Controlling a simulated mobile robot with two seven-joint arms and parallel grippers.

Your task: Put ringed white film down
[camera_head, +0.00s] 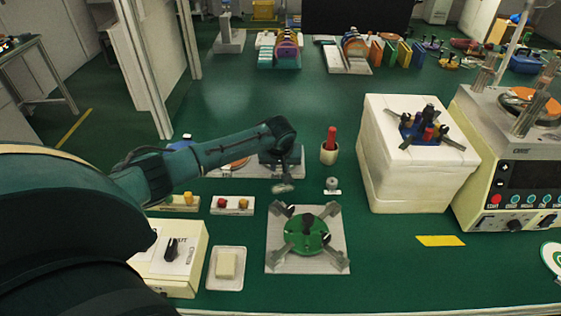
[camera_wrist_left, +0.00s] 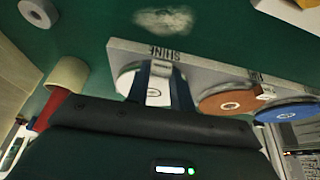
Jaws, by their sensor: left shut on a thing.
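The ringed white film (camera_wrist_left: 154,92) shows in the left wrist view as a pale disc with a dark ring mark, at the end of a grey rack (camera_wrist_left: 213,73) beside the word SHINE. My left gripper (camera_wrist_left: 163,72) is shut on the film at its edge, with a small grey piece between the fingertips. I cannot tell whether the film rests on the rack or is just above it. In the head view my left gripper (camera_head: 281,160) is over the right end of the rack (camera_head: 222,172) and hides the film. My right gripper is not in view.
Orange (camera_wrist_left: 228,100) and blue (camera_wrist_left: 288,111) discs occupy the rack beside the film. A cup with a red stick (camera_head: 329,147) and a small grey cylinder (camera_head: 332,183) stand to the right. A green round plate with metal arms (camera_head: 306,236) is in front. A white box (camera_head: 410,170) is further right.

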